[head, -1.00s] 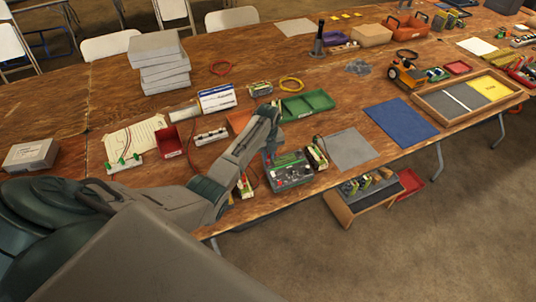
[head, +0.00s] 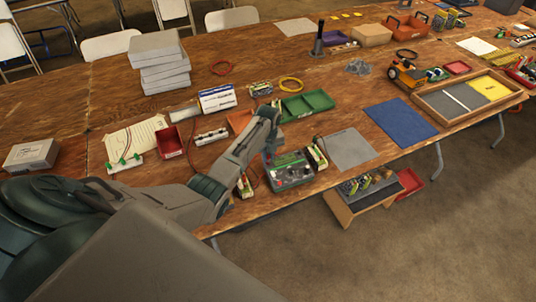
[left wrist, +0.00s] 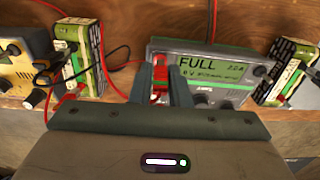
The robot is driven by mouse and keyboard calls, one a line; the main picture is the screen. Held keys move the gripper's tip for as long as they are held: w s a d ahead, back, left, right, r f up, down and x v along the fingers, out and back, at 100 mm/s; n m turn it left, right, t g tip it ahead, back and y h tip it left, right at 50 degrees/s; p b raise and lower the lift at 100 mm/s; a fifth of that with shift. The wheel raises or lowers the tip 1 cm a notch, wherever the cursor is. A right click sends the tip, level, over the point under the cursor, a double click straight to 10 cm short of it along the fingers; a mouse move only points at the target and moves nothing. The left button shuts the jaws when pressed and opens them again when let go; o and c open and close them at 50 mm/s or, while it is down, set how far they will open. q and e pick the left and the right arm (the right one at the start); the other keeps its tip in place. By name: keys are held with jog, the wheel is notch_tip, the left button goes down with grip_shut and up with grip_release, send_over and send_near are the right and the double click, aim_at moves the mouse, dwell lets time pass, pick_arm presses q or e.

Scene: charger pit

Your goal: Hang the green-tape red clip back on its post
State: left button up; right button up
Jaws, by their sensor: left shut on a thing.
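A red clip (left wrist: 160,88) sits between the fingers of my left gripper (left wrist: 165,88) in the left wrist view. The gripper is shut on it, in front of the grey charger (left wrist: 215,62), whose display reads FULL. In the head view, my left gripper (head: 271,140) is at the back left of the charger (head: 292,176). Green tape on the clip cannot be made out. Which part is the clip's post, and whether the clip touches it, cannot be told. My right gripper is not in view.
Red and black leads run at the left. A green tray (head: 306,104) lies behind the charger, and a grey mat (head: 351,149) lies to its right.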

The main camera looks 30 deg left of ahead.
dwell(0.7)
pick_arm(q)
jog(key=o, duration=0.8)
jog(key=shift+o, duration=0.7)
jog(key=shift+o, duration=0.5)
